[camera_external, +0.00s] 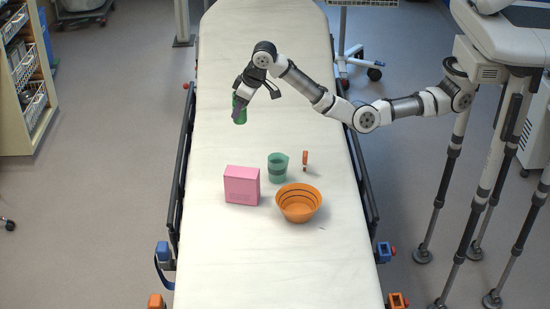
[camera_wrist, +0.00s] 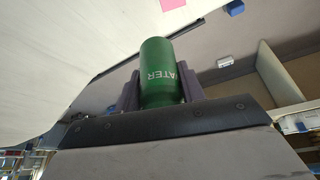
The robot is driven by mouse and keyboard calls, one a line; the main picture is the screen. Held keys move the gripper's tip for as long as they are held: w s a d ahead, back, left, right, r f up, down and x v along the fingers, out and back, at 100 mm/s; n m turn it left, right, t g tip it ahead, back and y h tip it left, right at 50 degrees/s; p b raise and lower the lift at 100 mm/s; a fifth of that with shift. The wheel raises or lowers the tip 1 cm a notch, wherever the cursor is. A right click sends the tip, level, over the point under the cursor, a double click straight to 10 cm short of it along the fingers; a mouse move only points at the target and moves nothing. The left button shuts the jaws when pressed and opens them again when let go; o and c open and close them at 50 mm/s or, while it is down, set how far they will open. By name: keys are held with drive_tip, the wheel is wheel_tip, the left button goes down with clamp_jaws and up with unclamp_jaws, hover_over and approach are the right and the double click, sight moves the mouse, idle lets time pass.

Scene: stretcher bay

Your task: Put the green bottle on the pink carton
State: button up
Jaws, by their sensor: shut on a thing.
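The green bottle (camera_external: 240,116) is in my gripper (camera_external: 238,106) over the stretcher, behind and slightly left of the carton in the external view. In the wrist view the green bottle (camera_wrist: 160,75) shows lettering "ATER" between the two fingers of my gripper (camera_wrist: 160,88), which are shut on it. The pink carton (camera_external: 242,186) stands upright on the stretcher, apart from the bottle. A pink patch of the carton (camera_wrist: 172,4) shows at the top edge of the wrist view. Part of the bottle is hidden by the fingers in the external view.
A green jug (camera_external: 277,168) stands right of the carton. An orange bowl (camera_external: 299,204) sits at front right of it. A small orange-brown item (camera_external: 305,161) is behind the bowl. The stretcher (camera_external: 270,270) has side rails (camera_external: 183,150). Its front and far ends are clear.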

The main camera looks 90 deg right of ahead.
drive_tip(key=s+a+r, duration=0.3)
drive_tip(key=a, duration=0.1)
drive_tip(key=p, duration=0.3)
approach(244, 170)
drive_tip(key=shift+p+x, duration=0.4)
drive_tip(key=shift+x, duration=1.45)
drive_tip(key=shift+a, duration=0.1)
drive_tip(key=shift+f, duration=0.15)
drive_tip(key=o, duration=1.1)
drive_tip(key=shift+c, duration=0.2)
drive_tip(key=b+v, duration=0.2)
drive_tip(key=v, duration=1)
drive_tip(key=shift+r, duration=0.25)
